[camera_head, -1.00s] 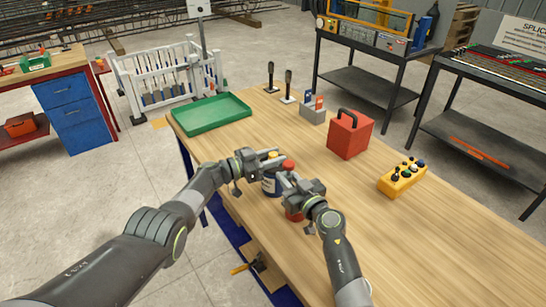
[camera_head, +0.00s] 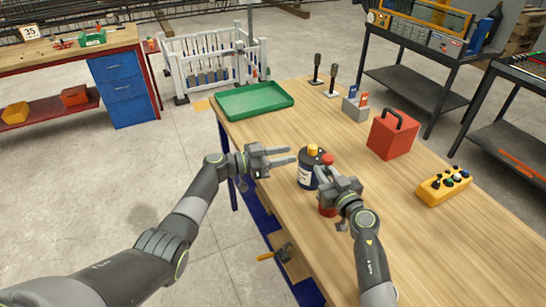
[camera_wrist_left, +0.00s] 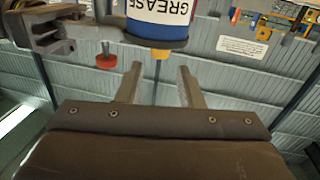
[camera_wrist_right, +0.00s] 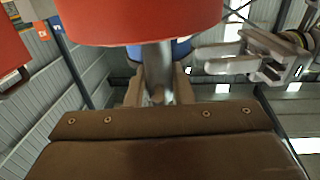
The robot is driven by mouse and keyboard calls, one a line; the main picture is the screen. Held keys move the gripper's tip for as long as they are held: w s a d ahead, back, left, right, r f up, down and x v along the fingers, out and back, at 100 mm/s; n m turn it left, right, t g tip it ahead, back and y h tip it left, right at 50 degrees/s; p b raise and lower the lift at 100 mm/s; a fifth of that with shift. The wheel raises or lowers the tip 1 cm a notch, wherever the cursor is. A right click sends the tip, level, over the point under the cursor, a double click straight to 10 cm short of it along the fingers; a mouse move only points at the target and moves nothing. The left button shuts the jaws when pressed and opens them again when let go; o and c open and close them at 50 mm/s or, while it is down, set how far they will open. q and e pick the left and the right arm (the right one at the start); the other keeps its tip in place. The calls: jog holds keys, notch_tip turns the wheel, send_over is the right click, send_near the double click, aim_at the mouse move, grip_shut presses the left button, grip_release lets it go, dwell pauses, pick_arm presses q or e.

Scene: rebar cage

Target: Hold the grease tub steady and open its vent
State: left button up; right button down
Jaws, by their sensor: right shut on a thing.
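The grease tub (camera_head: 306,176) is dark blue with a white label and a yellow cap (camera_head: 313,150), upright on the table. The tub also shows, upside down, in the left wrist view (camera_wrist_left: 158,28). My left gripper (camera_head: 292,156) is open and empty, left of the tub and apart from it. My right gripper (camera_head: 322,177) is shut on the grey neck (camera_wrist_right: 158,72) of a red thing (camera_wrist_right: 140,20), close on the tub's right. Its red lower part (camera_head: 327,209) and a red knob (camera_head: 327,159) show; the gripper hides the join between them.
A green tray (camera_head: 254,99) lies at the table's far left. A red box with a black handle (camera_head: 392,136), a yellow button box (camera_head: 443,187) and a grey holder (camera_head: 355,107) stand to the right. The wooden table (camera_head: 440,250) is clear at the front right.

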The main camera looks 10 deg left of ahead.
pick_arm(q)
jog(key=shift+v, duration=1.5)
pick_arm(e)
jog(key=c, duration=1.2)
grip_release()
